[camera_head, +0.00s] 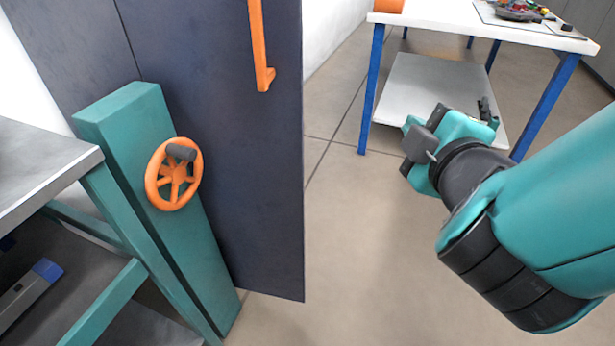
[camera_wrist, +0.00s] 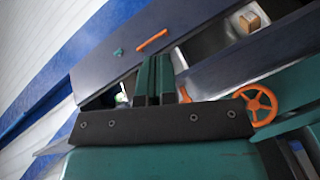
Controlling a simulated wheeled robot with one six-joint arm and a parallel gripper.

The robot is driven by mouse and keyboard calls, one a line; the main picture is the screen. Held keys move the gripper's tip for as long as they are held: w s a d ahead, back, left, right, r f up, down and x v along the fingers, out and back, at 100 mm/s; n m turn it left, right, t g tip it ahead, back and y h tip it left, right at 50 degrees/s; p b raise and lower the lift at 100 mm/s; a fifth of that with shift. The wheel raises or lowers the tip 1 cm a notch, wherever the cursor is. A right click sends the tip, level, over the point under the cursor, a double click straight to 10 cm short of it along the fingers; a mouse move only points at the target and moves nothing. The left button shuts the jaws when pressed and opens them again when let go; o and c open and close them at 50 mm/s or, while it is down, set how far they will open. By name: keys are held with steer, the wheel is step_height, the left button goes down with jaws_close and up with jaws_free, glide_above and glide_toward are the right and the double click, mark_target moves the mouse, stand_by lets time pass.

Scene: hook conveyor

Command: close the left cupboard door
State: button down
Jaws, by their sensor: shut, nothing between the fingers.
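The left cupboard door (camera_head: 225,120) is a tall dark blue panel at the left of the head view, with an orange bar handle (camera_head: 260,45) near its right edge. In the tilted wrist view the door (camera_wrist: 255,58) stands apart from another dark blue panel (camera_wrist: 120,58) with its own orange handle (camera_wrist: 152,40). The cupboard interior shows between them. My gripper (camera_head: 418,148) is to the right of the door in the head view, apart from it. Its fingers (camera_wrist: 154,80) are together and empty in the wrist view.
A teal post with an orange handwheel (camera_head: 174,174) stands before the door, beside a grey-topped bench (camera_head: 40,165). A white table (camera_head: 480,32) with blue legs stands at the back right. A cardboard box (camera_wrist: 250,18) shows inside the cupboard.

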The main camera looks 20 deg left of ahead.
steer(key=s+a+f+n+g+y+b, duration=0.35)
steer(key=s+a+f+n+y, duration=0.3)
steer(key=a+n, duration=0.25)
steer(key=p, duration=1.3)
glide_toward(294, 122)
steer(key=a, duration=0.4)
steer(key=w+p, duration=0.1)
steer(key=p, duration=0.1)
steer(key=w+p, duration=0.1)
steer(key=p, duration=0.1)
steer(key=shift+w+a+r+y, duration=0.1)
steer(key=shift+w+a+y, duration=0.2)
steer(key=shift+w+y, duration=0.05)
steer(key=shift+w+f+p, duration=0.2)
steer(key=shift+w+p, duration=0.4)
steer(key=shift+p, duration=0.65)
steer(key=shift+w+f, duration=0.15)
steer(key=shift+w+a, duration=0.1)
steer(key=shift+a, duration=0.05)
